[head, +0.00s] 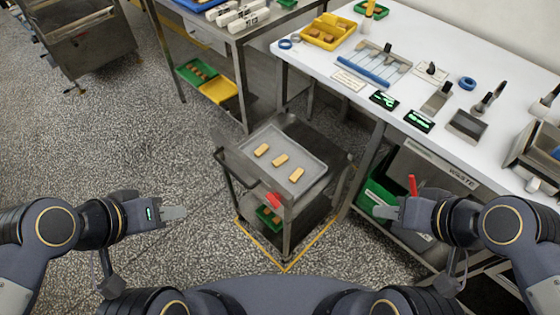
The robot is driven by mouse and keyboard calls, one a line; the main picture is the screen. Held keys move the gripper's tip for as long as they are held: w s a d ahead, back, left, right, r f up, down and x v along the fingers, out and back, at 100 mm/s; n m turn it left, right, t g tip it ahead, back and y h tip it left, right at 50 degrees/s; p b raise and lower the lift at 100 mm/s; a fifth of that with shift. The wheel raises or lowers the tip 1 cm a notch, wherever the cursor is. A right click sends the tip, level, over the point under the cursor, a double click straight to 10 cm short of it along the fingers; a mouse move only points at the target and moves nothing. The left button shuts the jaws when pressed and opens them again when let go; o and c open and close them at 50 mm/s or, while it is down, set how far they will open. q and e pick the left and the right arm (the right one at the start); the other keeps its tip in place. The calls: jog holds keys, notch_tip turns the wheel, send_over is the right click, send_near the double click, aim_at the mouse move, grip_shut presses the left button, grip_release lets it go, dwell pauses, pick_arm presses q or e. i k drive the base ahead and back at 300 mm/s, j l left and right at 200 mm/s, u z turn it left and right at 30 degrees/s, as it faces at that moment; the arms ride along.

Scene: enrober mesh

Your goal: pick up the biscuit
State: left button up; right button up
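Three golden oblong biscuits lie apart in a slanting row on a grey tray (262,180) on top of a metal cart. They are the far-left biscuit (262,150), the middle biscuit (280,160) and the near-right biscuit (297,174). My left gripper (184,212) is over the floor, left of the cart and apart from the biscuits. My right gripper (377,212) is right of the cart, in front of the green bin. Each gripper's fingers overlap in this view, so their gap is hidden. I see nothing held in either.
The cart (287,232) has a red part at its near edge and stands inside yellow floor lines. A white worktable (420,70) with tools runs along the right. A green bin (378,195) sits under it. The floor left of the cart is clear.

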aim_at(299, 173)
jog(key=i+l+u, duration=0.1)
jog(key=l+u, duration=0.15)
jog(key=u, duration=0.15)
jog(key=i+l+u, duration=0.1)
jog(key=l+u, duration=0.5)
jog(key=u, duration=0.25)
